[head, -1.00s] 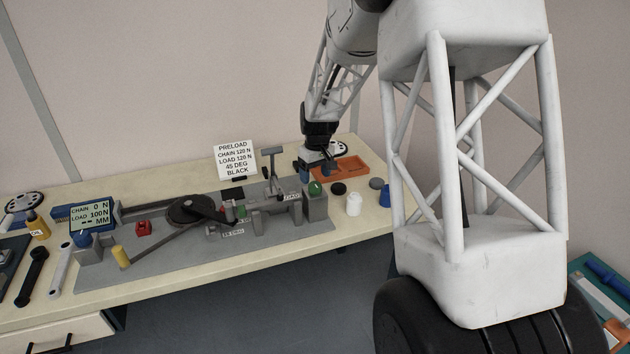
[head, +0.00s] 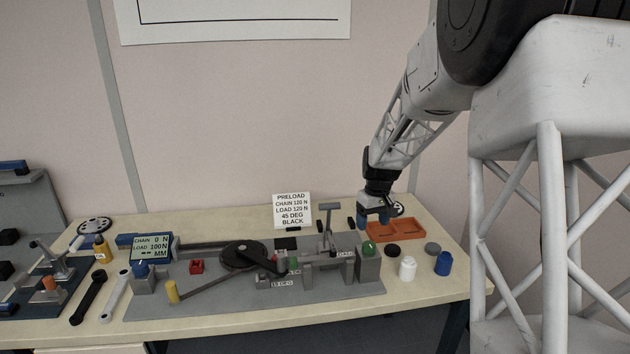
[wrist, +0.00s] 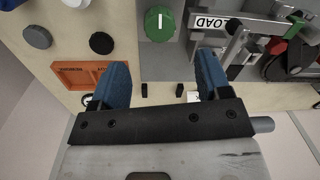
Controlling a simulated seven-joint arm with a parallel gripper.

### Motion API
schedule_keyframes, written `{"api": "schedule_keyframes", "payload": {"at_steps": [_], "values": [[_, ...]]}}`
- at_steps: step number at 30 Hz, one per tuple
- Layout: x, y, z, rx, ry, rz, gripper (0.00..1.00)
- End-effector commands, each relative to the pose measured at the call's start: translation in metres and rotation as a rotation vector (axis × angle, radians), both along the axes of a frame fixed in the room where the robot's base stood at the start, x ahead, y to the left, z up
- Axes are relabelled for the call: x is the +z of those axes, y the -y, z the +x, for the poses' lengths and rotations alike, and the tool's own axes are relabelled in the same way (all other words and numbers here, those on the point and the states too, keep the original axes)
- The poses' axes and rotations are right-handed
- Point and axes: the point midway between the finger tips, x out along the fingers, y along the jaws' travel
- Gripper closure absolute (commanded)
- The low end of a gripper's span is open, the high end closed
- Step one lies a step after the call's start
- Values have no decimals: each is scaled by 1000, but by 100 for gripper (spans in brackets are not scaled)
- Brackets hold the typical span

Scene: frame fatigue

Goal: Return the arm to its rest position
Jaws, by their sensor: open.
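My gripper (head: 374,222) is above the back right of the bench, beside the orange tray (head: 410,232) and behind the green knob (head: 369,248). In the wrist view my gripper (wrist: 160,82) shows two blue fingers spread apart with nothing between them. The green knob (wrist: 160,22) lies beyond the fingertips, and the orange tray (wrist: 72,74) is partly hidden by the left finger. My white arm reaches down from the upper right in the head view.
The grey test rig (head: 330,287) with a black crank covers the middle of the bench. A white card (head: 292,210) stands behind it. Wrenches (head: 90,297) lie at the left.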

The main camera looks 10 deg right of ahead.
Motion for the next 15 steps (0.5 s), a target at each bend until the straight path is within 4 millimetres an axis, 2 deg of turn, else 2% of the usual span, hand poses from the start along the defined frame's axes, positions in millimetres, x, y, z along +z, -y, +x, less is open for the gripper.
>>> {"api": "schedule_keyframes", "payload": {"at_steps": [8,15], "values": [[17,-9,-18,-12,12,-4,29],[48,-27,-59,-37,35,-14,29]]}}
